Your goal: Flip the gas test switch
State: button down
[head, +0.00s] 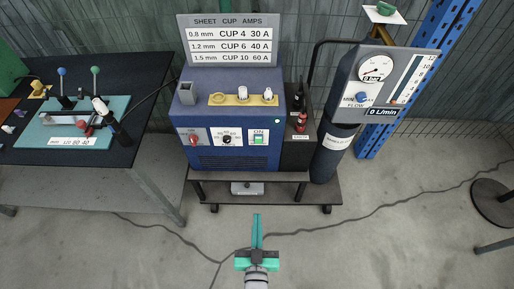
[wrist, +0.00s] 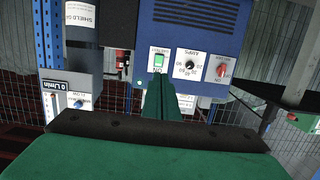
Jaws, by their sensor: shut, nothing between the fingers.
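A green rocker switch (head: 258,140) on a white plate sits at the right of the blue machine's front panel. In the wrist view, which is upside down, the switch (wrist: 158,60) shows just beyond my fingertips; its small label is hard to read. My gripper (head: 257,216) is shut and empty, in front of the machine and low in the head view, apart from the panel. Its green fingers (wrist: 158,78) lie together in the wrist view and point toward the switch plate.
An amps dial (head: 227,139) and a red switch (head: 194,140) sit left of the green switch. A gas cylinder (head: 333,152) with a flow meter stands at the right, a workbench (head: 150,100) at the left. The floor before the machine has only cables.

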jog(key=w, duration=1.7)
jog(key=shift+a, duration=0.25)
jog(key=shift+w, duration=0.1)
send_near(258, 142)
jog(key=w, duration=0.3)
jog(key=w+f, duration=0.1)
jog(key=shift+w+a, duration=0.25)
jog(key=shift+w+d+f, duration=0.1)
jog(key=shift+w, duration=0.35)
jog(key=shift+w+d+f, duration=0.1)
jog(key=shift+w, duration=0.35)
